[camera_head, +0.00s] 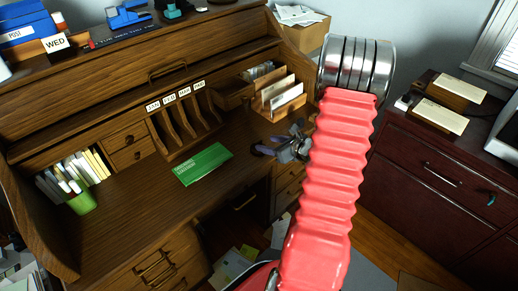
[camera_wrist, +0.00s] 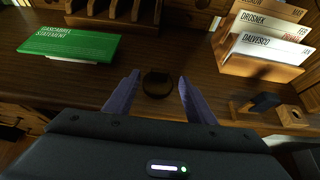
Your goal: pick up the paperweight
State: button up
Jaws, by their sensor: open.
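A small dark round object (camera_wrist: 157,84), which looks like the paperweight, sits on the wooden desk (camera_head: 130,225) in the wrist view. My gripper (camera_wrist: 159,78) is open, with one purple finger on each side of it and a gap to each. The object lies between the fingertips in the picture; how far it is below or beyond them I cannot tell. The head view shows my gripper (camera_head: 280,141) over the right part of the desktop, below the letter rack. The object cannot be made out there.
A green statement envelope (camera_head: 203,164) lies left of my gripper. A wooden letter rack (camera_wrist: 262,68) with letters stands behind right. A dark-handled item (camera_wrist: 262,103) and a wooden block (camera_wrist: 291,116) are close on the right.

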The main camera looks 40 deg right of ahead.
aim_at(259, 142)
jog(key=x, duration=0.4)
jog(key=shift+w+f, duration=0.15)
dwell(0.4)
grip_shut()
dwell(0.4)
